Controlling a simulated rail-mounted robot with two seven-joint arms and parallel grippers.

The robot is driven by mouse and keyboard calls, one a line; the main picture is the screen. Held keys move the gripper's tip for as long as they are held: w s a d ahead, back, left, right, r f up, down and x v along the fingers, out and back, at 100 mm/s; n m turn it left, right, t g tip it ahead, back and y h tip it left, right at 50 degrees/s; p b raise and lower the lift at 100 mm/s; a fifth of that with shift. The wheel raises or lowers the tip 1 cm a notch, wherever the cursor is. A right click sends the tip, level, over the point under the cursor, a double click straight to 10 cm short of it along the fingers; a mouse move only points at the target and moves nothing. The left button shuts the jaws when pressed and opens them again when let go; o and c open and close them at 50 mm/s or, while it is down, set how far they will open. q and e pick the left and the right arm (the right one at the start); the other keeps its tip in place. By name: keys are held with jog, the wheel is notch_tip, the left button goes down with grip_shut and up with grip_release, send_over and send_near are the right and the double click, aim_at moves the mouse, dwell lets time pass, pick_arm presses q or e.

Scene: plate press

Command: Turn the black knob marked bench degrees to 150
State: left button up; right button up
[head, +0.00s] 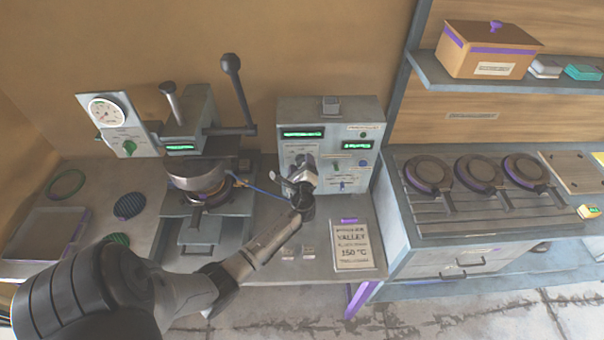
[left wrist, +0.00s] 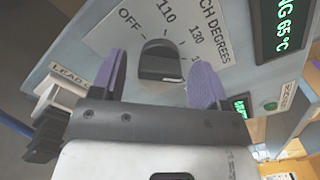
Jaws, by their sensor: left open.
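The black knob (left wrist: 160,62) sits on the grey control box's dial plate in the left wrist view. Marks reading OFF, 110 and 130 curve around it, and a further mark at the right is partly cut off by a finger. I cannot tell surely which mark the knob points at. My left gripper (left wrist: 158,80) is open, with one purple finger on each side of the knob; contact is not clear. In the head view my left gripper (head: 303,180) is in front of the control box (head: 301,108) and hides the knob. My right gripper is not in view.
A display (left wrist: 284,25) beside the dial reads 65 °C. A bench with several round plates (head: 478,172) is at right.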

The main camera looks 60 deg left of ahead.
pick_arm(q)
jog(key=b+v, duration=0.1)
jog(key=v, duration=1.2)
jog(key=shift+d, duration=0.25)
jog(key=shift+s, duration=0.15)
